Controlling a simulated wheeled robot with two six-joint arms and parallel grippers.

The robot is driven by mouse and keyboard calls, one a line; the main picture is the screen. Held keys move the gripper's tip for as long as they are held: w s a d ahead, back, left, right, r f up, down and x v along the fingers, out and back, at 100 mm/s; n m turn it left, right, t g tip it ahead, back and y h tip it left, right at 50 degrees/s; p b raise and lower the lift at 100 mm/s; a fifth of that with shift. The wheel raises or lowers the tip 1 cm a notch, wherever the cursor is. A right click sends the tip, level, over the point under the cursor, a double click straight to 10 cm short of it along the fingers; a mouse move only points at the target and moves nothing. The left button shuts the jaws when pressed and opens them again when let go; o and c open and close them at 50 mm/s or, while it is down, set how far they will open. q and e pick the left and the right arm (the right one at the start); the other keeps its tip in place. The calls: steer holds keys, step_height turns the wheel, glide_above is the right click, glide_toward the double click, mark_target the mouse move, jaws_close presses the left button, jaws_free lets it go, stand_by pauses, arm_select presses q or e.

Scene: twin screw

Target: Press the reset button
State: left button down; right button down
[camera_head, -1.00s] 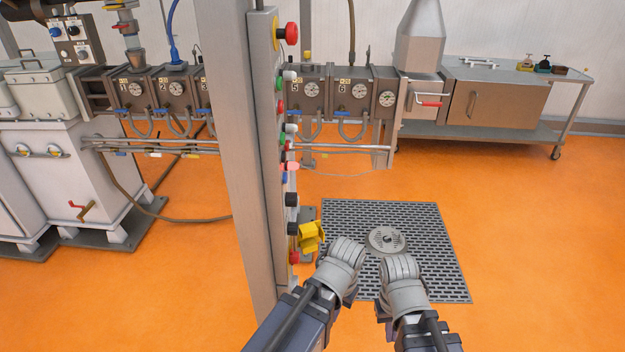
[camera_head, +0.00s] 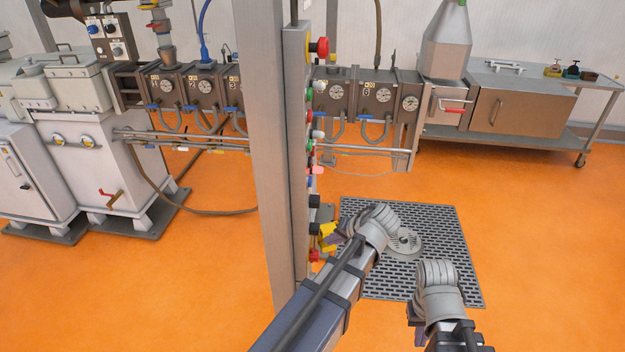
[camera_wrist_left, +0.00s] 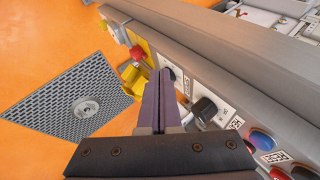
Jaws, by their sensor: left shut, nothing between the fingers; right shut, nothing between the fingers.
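The control panel (camera_head: 297,120) is on the narrow side of a grey post, with buttons and knobs down it. My left gripper (camera_head: 332,241) is shut and empty by its lower part, near a yellow guard (camera_head: 327,232). In the left wrist view, its purple fingertips (camera_wrist_left: 162,74) overlap the panel face beside a black knob (camera_wrist_left: 205,109). A red button (camera_wrist_left: 137,54) sits by the yellow guard; a blue button (camera_wrist_left: 262,140) is nearer. Contact cannot be told. My right gripper (camera_head: 413,314) is shut and empty, away from the panel.
A floor grate (camera_head: 440,265) with a round drain lies beyond the grippers. The grey post (camera_head: 268,160) stands left of my left gripper. An extruder barrel (camera_head: 372,95) and a steel table (camera_head: 600,85) are behind. The orange floor at right is clear.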

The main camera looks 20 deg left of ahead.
arm_select(q)
steer(key=w+d+r+t+y, duration=0.3)
steer(key=w+r+y, duration=0.3)
steer(key=w+r, duration=0.4)
step_height(320, 180, up, 2)
steer(key=shift+d+t, duration=0.25)
steer(key=shift+t, duration=0.45)
steer(key=shift+s+a, duration=0.1)
steer(key=shift+a, duration=0.05)
